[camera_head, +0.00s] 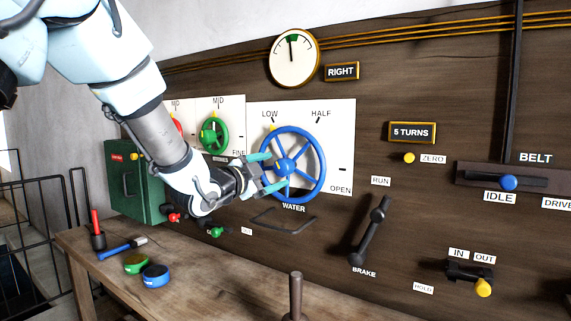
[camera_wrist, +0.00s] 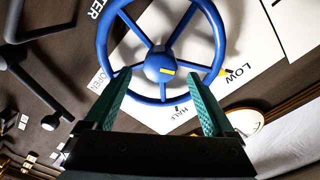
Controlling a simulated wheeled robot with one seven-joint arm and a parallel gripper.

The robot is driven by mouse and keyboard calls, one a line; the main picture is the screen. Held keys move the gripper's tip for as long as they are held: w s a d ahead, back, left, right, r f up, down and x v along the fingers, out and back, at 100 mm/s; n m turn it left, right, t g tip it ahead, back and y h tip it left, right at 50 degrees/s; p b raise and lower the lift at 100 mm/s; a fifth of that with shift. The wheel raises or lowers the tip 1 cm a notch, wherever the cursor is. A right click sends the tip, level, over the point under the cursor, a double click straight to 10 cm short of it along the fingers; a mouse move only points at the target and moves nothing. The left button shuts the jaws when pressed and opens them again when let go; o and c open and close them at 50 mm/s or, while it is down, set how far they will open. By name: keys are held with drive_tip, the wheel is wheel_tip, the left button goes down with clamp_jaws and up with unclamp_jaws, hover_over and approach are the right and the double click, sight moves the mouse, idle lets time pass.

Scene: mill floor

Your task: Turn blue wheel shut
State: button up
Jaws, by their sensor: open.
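The blue wheel (camera_head: 323,170) is mounted on a white plate labelled LOW, HALF, OPEN and WATER. A yellow mark (camera_head: 271,128) on its rim is at the upper left, near LOW. My gripper (camera_head: 276,170) is open in front of the wheel, its teal fingers pointing at the hub. In the wrist view, the fingers (camera_wrist: 160,82) reach toward the wheel (camera_wrist: 221,40) on either side of the blue hub (camera_wrist: 158,66), which has a yellow stripe. No finger clearly touches hub or spokes; the exact depth cannot be told.
A green wheel (camera_head: 222,135) and a partly hidden red wheel are left of the blue one. A black bracket (camera_head: 283,222) juts out below it. A brake lever (camera_head: 370,230) stands to the right. A bench (camera_head: 215,270) with small tools runs below; a gauge (camera_head: 294,65) hangs above.

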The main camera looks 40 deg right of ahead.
sight(280, 169)
drive_tip(key=p+x, duration=0.2)
drive_tip(key=x, duration=0.3)
drive_tip(key=shift+w+d, duration=0.15)
drive_tip(key=shift+d, duration=0.2)
drive_tip(key=c, duration=1.4)
